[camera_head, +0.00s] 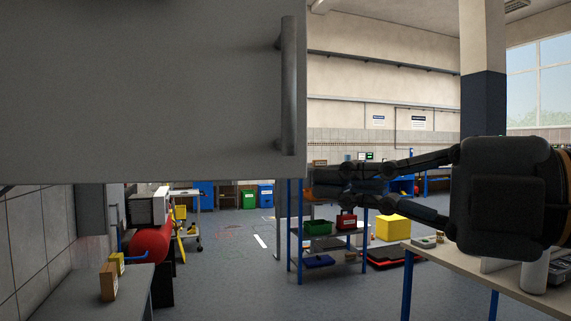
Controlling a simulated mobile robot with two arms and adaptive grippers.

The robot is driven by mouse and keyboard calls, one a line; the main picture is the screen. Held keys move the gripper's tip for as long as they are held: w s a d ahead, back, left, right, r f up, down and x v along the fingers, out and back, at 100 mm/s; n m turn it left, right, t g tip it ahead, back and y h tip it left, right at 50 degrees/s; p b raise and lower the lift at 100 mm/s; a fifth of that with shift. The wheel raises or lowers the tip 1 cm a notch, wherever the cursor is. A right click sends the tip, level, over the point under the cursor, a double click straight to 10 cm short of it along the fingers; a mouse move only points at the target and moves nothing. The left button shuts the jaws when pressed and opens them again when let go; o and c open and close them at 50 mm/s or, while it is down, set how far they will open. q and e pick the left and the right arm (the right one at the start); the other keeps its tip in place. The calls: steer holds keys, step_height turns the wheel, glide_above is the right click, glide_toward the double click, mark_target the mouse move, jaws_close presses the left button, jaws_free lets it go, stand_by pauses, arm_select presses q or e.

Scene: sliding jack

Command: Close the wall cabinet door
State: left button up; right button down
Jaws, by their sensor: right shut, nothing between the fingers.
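The wall cabinet door (150,95) is a large grey panel that fills the upper left of the head view, close to me. A dark vertical bar handle (289,85) is fixed near its right edge. Whether the door is open or shut cannot be told from its face alone. My right gripper (318,183) reaches in from the right, with its fingertips just right of and below the door's lower right corner. It is shut and empty. Whether it touches the door cannot be told. My left gripper is not in view.
A workbench (425,256) stands at the right, under my right arm. A grey bench top (75,290) with a small wooden block (108,282) is at the lower left. A blue-framed shelf (325,235) stands behind my gripper. Open floor (225,280) lies between.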

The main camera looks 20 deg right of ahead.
mark_target(254, 172)
steer(key=w+a, duration=0.1)
steer(key=w, duration=0.1)
steer(key=w+a+p, duration=0.1)
steer(key=w, duration=0.1)
steer(key=w+a, duration=0.1)
steer(key=w, duration=0.1)
steer(key=shift+w+a+r, duration=0.1)
steer(key=shift+w+a, duration=0.15)
steer(key=shift+w, duration=0.1)
steer(key=shift+w+d+p, duration=0.2)
steer(key=shift+w+p, duration=0.15)
steer(key=shift+w, duration=0.2)
steer(key=shift+a, duration=0.1)
steer(key=shift+w, duration=0.15)
